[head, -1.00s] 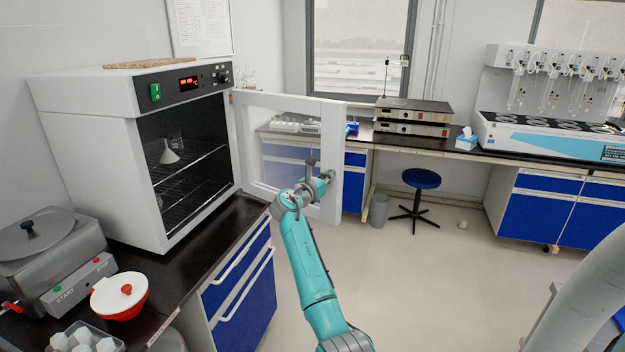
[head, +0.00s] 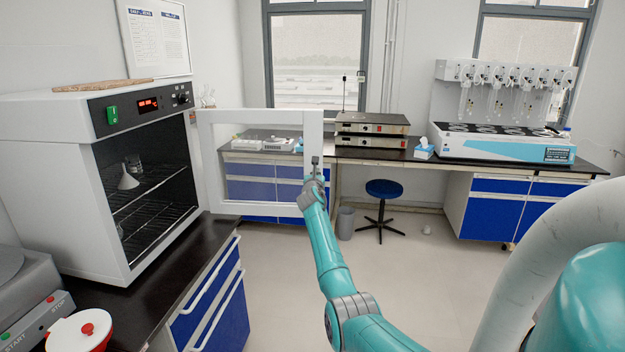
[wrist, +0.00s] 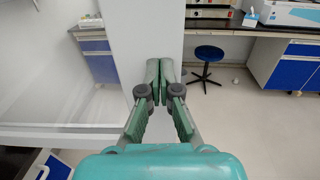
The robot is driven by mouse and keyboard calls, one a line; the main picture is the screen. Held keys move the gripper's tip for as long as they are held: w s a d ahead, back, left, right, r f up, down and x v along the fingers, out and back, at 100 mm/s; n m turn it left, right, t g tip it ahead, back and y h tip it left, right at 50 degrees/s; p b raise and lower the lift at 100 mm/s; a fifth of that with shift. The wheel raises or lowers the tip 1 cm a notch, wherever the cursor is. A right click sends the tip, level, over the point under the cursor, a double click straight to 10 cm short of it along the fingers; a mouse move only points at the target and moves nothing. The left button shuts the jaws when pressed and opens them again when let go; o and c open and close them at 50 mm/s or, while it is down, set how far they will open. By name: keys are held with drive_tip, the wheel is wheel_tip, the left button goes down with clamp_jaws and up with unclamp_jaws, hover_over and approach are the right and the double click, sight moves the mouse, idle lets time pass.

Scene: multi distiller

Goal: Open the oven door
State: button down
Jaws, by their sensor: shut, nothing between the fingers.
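The white oven (head: 60,200) stands on the black counter at the left, with a control panel and red display on top. Its glass-paned door (head: 212,165) is swung wide open, and the shelves inside (head: 150,205) are exposed. A white funnel (head: 127,181) and a glass vessel sit on the upper shelf. My gripper (wrist: 166,65) is shut and empty in the wrist view, with its fingertips in front of the door's white frame (wrist: 147,30).
A red-and-white lidded bowl (head: 80,332) and a grey device (head: 30,300) are on the near counter. Blue drawers (head: 222,315) are below it. A blue stool (head: 384,190) stands on open floor. A back bench (head: 450,165) carries instruments.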

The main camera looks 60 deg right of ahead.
drive_tip(key=shift+n+t+y, duration=0.3)
drive_tip(key=shift+n+t, duration=0.2)
drive_tip(key=shift+t, duration=0.2)
drive_tip(key=shift+s+x, duration=0.2)
drive_tip(key=shift+x, duration=0.9)
drive_tip(key=shift+s+x, duration=0.15)
drive_tip(key=shift+x, duration=0.95)
drive_tip(key=shift+d, duration=0.25)
drive_tip(key=shift+a, duration=0.1)
